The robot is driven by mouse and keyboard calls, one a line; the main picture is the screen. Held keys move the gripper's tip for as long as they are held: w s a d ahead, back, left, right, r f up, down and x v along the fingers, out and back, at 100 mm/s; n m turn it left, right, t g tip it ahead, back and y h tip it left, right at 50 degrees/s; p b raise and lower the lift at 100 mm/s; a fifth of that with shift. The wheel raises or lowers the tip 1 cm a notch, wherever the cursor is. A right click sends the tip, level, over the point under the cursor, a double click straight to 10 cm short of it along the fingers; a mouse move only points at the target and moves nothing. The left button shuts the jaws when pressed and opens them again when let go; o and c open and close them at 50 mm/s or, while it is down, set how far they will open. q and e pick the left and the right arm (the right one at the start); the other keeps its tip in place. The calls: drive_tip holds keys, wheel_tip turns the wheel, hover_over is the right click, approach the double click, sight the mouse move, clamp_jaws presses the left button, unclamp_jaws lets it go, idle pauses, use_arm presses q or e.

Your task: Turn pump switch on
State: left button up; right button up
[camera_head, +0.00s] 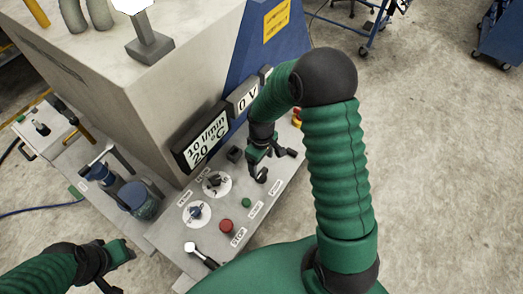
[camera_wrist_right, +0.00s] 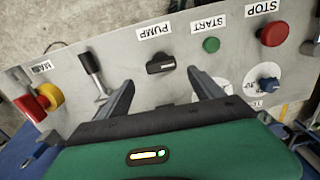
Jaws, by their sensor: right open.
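The pump switch (camera_wrist_right: 160,64) is a small black rotary knob on the grey control panel, below the upside-down PUMP label (camera_wrist_right: 154,31) in the right wrist view. Its bar lies roughly level in that picture. In the head view the knob (camera_head: 262,175) shows just under my right gripper (camera_head: 272,158). In the wrist view my right gripper (camera_wrist_right: 161,77) is open, with one finger on each side of the knob's line and nothing between them; contact cannot be told. My left gripper (camera_head: 122,268) is at the lower left of the head view, fingers apart, away from the panel.
Beside the switch are a green START button (camera_wrist_right: 211,45), a red STOP button (camera_wrist_right: 274,33) and a metal lever (camera_wrist_right: 93,72). A red and yellow main switch (camera_wrist_right: 48,95) is at the far left. Two dials (camera_head: 196,210) (camera_head: 216,181) and a display (camera_head: 203,140) are near.

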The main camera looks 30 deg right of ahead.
sight(262, 172)
wheel_tip(262, 172, up, 10)
drive_tip(key=shift+f+b, duration=0.25)
drive_tip(key=shift+b, duration=0.15)
drive_tip(key=s+a+f+m+t+b, duration=0.2)
drive_tip(key=s+a+f+m+b, duration=0.2)
drive_tip(key=s+a+f+b, duration=0.3)
drive_tip(key=shift+s+a+t, duration=0.25)
drive_tip(key=shift+s+t, duration=0.05)
drive_tip(key=shift+s, duration=0.8)
drive_tip(key=shift+s, duration=0.15)
drive_tip(key=shift+a, duration=0.25)
drive_tip(key=shift+d, duration=0.1)
